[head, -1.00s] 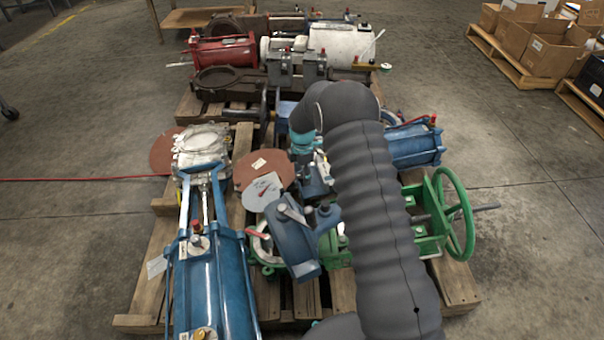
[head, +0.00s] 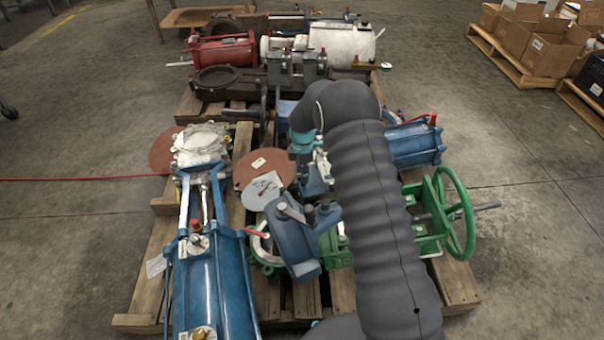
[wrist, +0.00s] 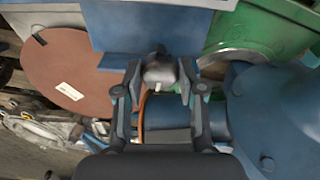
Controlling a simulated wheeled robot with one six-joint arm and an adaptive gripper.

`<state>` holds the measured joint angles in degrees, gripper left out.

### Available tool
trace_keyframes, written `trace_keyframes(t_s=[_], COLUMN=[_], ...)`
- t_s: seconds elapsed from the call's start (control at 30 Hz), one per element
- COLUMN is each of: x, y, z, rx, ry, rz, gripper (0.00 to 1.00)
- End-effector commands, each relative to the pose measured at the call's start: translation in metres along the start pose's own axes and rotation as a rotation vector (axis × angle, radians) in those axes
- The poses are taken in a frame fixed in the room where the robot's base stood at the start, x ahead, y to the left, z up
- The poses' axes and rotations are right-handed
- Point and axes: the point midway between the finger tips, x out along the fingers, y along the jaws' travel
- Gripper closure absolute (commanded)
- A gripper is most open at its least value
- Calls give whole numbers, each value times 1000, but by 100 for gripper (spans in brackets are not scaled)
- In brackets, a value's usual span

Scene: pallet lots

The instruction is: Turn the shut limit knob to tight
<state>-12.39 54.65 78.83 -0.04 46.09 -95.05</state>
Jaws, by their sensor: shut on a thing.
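In the wrist view, a small dark grey knob (wrist: 159,70) with a short pale mark on its near edge sits between the two fingertips of my gripper (wrist: 161,84). The fingers are closed on it from left and right. It stands beside a blue box-like housing (wrist: 130,38). The tight end of its scale and any lettering cannot be made out.
Blue and green valve parts crowd the wooden pallet (head: 142,300), with a blue cylinder (head: 212,290) at left and a green handwheel (head: 462,213) at right. A brown disc (wrist: 70,65) is close left of my gripper.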

Motion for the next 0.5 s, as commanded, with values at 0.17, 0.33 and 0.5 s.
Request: trace_keyframes(t_s=[0.17,0.33,0.5], x=[2,2,2], y=[0,0,0], z=[0,0,-1], rx=[125,281,444], ry=[-2,-4,-7], rz=[11,25,39], gripper=[96,96,96])
